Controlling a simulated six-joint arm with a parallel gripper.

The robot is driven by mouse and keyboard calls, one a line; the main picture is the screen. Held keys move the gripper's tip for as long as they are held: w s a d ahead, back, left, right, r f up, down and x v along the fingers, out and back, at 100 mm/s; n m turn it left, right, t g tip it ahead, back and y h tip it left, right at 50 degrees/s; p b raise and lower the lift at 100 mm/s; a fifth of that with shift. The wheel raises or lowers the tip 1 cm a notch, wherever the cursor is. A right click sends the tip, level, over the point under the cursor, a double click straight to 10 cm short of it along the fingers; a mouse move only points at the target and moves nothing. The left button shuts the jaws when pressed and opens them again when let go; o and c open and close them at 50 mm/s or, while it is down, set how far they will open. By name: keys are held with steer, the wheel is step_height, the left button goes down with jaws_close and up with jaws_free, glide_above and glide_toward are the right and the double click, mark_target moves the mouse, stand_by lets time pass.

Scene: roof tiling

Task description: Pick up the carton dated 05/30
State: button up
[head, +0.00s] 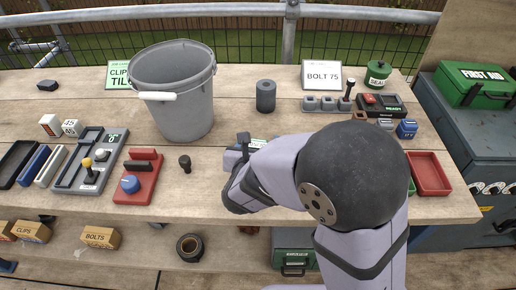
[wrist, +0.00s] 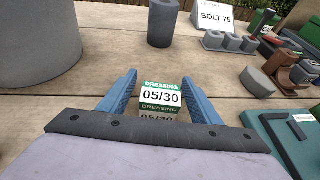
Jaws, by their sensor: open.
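The carton dated 05/30 (wrist: 161,97) is a small white box with green bands reading DRESSING. In the wrist view it stands on the wooden bench between the two blue fingers of my gripper (wrist: 160,92). The gripper is open, with a gap on each side of the carton. The carton's lower part is hidden behind the gripper body. In the head view my arm hides most of the gripper and nearly all of the carton.
A large grey bucket (head: 178,105) stands to the left. A dark cylinder (head: 266,96) and a BOLT 75 sign (head: 321,75) stand behind. A teal case (wrist: 288,140) lies close on the right in the wrist view. A red tray (head: 429,174) is at the right edge.

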steer(key=c, duration=1.1)
